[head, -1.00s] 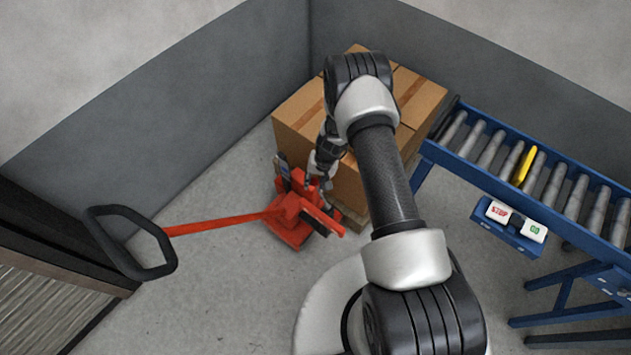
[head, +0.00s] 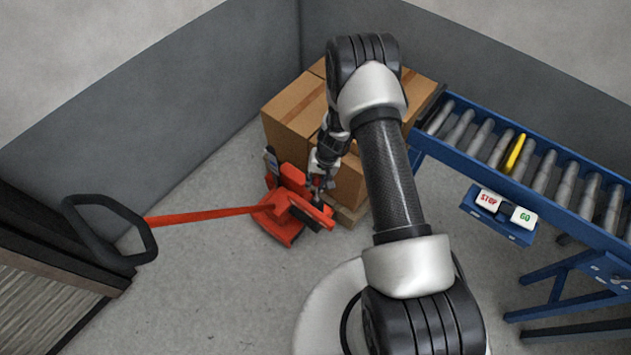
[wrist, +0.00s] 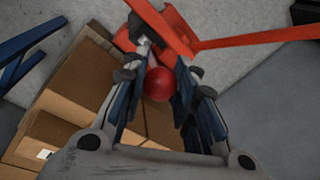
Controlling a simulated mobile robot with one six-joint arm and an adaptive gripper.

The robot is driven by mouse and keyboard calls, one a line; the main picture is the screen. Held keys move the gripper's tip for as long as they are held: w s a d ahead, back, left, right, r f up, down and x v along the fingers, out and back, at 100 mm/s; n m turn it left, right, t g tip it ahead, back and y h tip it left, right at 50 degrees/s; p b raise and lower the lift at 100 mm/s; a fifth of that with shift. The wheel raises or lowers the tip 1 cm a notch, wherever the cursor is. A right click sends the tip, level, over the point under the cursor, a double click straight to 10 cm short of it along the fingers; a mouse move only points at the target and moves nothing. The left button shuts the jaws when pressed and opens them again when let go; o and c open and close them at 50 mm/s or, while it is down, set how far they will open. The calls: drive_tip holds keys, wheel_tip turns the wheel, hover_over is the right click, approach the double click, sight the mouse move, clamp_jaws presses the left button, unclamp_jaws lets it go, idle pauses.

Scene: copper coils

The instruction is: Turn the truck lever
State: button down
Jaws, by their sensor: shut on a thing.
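The red pallet truck (head: 285,228) stands at the boxes, its long red handle bar (head: 200,216) reaching left to a black loop grip (head: 75,205). The truck lever's round red knob (wrist: 158,84) shows between my fingers in the wrist view. My gripper (wrist: 159,76) is shut on this knob, one finger on each side. In the head view my gripper (head: 319,186) is low at the truck's body, and the knob cannot be made out clearly there. The lever's shaft is mostly hidden.
Cardboard boxes (head: 291,110) on a pallet (head: 350,215) stand right behind the truck, close to my gripper. A blue roller conveyor (head: 560,185) with a STOP/GO button box (head: 503,210) is on the right. Grey walls close the corner. Floor at front left is free.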

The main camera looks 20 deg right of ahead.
drive_tip(key=shift+s, duration=0.15)
idle(0.3)
drive_tip(key=c, duration=1.3)
unclamp_jaws()
drive_tip(key=shift+d, duration=0.1)
drive_tip(key=shift+r, duration=0.1)
drive_tip(key=r, duration=0.4)
drive_tip(key=d+r, duration=0.1)
drive_tip(key=r, duration=0.2)
drive_tip(key=d+r, duration=0.1)
drive_tip(key=r, duration=0.3)
drive_tip(key=shift+s+r, duration=0.3)
drive_tip(key=shift+r, duration=0.05)
